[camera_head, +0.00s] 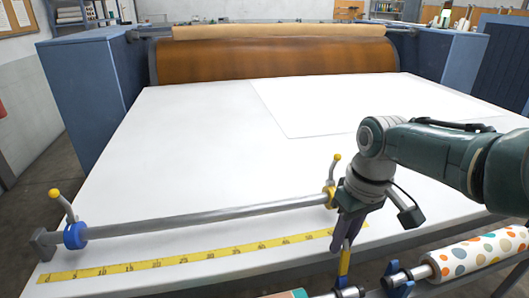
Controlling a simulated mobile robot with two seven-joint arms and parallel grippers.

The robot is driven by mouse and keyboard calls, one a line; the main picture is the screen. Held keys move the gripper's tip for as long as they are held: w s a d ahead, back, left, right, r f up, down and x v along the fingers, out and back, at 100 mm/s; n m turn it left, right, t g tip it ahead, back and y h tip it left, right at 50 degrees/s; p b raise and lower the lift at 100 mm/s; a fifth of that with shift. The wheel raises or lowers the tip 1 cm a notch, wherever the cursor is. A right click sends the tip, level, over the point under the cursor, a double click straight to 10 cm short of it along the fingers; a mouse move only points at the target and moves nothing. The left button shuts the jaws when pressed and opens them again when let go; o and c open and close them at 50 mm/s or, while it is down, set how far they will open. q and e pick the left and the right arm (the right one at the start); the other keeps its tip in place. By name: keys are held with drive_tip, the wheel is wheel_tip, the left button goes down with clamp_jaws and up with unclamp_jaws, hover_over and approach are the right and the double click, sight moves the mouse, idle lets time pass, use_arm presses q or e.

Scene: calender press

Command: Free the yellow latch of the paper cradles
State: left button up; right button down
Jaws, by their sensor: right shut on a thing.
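The yellow latch (344,263) is a flat upright lever at the front edge of the table, just above the rail of the paper cradles. My right gripper (342,240) reaches down from the right and is shut on the top of this latch. The fingers hide the latch's upper end. The blue paper cradles (397,279) sit on the rail at the lower right, beside a roll of dotted paper (476,252). My left gripper is out of view.
A metal bar (205,219) runs across the table's front, with a blue collar (75,235) at left and a yellow collar (330,197) close to my right gripper. A yellow ruler strip (180,261) lies before it. The white table (200,140) is mostly clear.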

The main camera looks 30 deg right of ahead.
drive_tip(key=shift+w+d, duration=0.1)
drive_tip(key=c, duration=0.9)
unclamp_jaws()
drive_tip(key=shift+r, duration=0.15)
drive_tip(key=r+p, duration=0.1)
drive_tip(key=r, duration=0.2)
drive_tip(key=r+p, duration=0.2)
drive_tip(key=r, duration=0.1)
drive_tip(key=r+p, duration=0.1)
drive_tip(key=r, duration=0.2)
drive_tip(key=shift+s+d+r+p, duration=0.25)
drive_tip(key=shift+s+r+p, duration=0.05)
drive_tip(key=shift+s+r, duration=0.1)
drive_tip(key=shift+o, duration=0.2)
